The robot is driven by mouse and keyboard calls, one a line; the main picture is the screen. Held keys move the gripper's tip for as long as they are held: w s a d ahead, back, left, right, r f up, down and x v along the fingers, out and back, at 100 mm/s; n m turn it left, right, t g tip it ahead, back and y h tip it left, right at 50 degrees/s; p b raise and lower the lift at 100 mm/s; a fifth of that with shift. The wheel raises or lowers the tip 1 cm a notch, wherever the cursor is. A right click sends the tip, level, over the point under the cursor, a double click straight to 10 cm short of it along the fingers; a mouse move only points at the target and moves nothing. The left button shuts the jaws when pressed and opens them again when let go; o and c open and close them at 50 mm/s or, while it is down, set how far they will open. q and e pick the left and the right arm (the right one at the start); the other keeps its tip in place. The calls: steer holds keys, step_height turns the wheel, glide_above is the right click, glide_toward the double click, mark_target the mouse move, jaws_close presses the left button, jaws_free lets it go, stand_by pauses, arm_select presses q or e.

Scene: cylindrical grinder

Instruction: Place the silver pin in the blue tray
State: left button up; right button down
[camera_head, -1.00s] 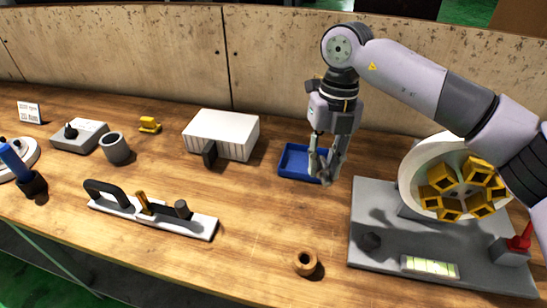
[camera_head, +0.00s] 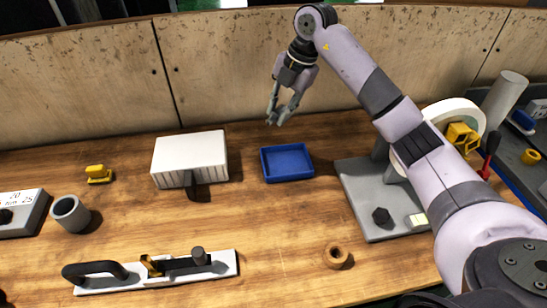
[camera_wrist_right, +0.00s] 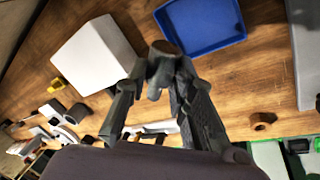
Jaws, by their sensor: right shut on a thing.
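The blue tray (camera_head: 287,162) lies on the wooden bench, and nothing shows inside it. It also shows at the top of the right wrist view (camera_wrist_right: 200,25). My right gripper (camera_head: 279,117) is raised behind the tray, near the back panel. In the right wrist view its fingers (camera_wrist_right: 160,70) are closed on a short grey cylindrical piece with a brownish end (camera_wrist_right: 165,48), which I take for the silver pin. The fingers hide most of it, and I cannot make it out in the head view. My left gripper is not in view.
A white ribbed box (camera_head: 190,158) stands left of the tray. A grey machine base (camera_head: 365,205) with a white wheel stands to the right. A brown ring (camera_head: 336,256), a handled fixture (camera_head: 150,271) and a grey cup (camera_head: 71,213) sit on the bench. The wood in front of the tray is clear.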

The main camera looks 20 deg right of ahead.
steer(key=p, duration=0.2)
glide_above(276, 166)
steer(key=f, duration=1.1)
steer(key=shift+d+f, duration=0.4)
step_height(276, 166, down, 5)
steer(key=shift+r, duration=0.1)
steer(key=shift+s+f, duration=0.3)
steer(key=shift+f, duration=0.35)
steer(key=c, duration=1.6)
jaws_free()
steer(key=shift+s+f, duration=0.1)
steer(key=shift+f, duration=0.05)
steer(key=shift+c, duration=0.2)
steer(key=shift+w, duration=0.25)
